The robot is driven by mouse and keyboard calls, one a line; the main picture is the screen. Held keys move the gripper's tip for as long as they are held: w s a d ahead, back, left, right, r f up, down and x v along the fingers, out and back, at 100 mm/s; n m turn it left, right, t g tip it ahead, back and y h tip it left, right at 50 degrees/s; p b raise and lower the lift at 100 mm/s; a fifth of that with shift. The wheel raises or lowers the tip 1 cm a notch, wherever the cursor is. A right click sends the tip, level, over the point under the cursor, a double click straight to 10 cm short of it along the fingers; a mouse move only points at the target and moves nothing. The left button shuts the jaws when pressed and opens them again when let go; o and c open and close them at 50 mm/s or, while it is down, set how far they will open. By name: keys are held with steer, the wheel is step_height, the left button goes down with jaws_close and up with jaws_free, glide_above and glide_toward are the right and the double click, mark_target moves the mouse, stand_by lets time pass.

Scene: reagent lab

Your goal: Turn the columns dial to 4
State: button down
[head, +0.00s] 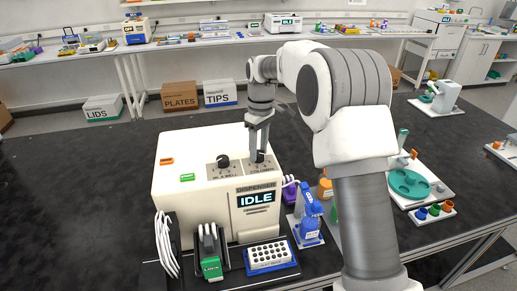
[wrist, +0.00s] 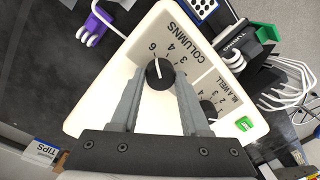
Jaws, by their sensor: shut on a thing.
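The dispenser (head: 170,200) is a cream box whose screen (head: 255,198) reads IDLE. Its columns dial (wrist: 161,74) is a black round knob with a white pointer line, under the printed word COLUMNS. In the wrist view the pointer is directed up and slightly left, towards the 6; the 4 is printed just to the right of the 6. My gripper (head: 258,152) points down at the dispenser's top and is shut on the columns dial, one finger on each side. In the head view the fingers largely hide this dial.
A second black dial (wrist: 208,108), marked per well, sits beside the columns dial; it also shows in the head view (head: 223,161). A green button (head: 187,177) and an orange button (head: 166,161) lie on the top. A blue bottle (head: 310,222) stands right of the dispenser.

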mark_target(262, 152)
steer(key=m, duration=0.3)
steer(key=shift+m+p, duration=0.45)
steer(key=shift+m, duration=1.65)
steer(key=shift+c, duration=1.9)
jaws_free()
step_height(262, 152, up, 18)
steer(key=d, duration=0.1)
steer(key=shift+f+p, duration=0.25)
steer(key=shift+p, duration=0.05)
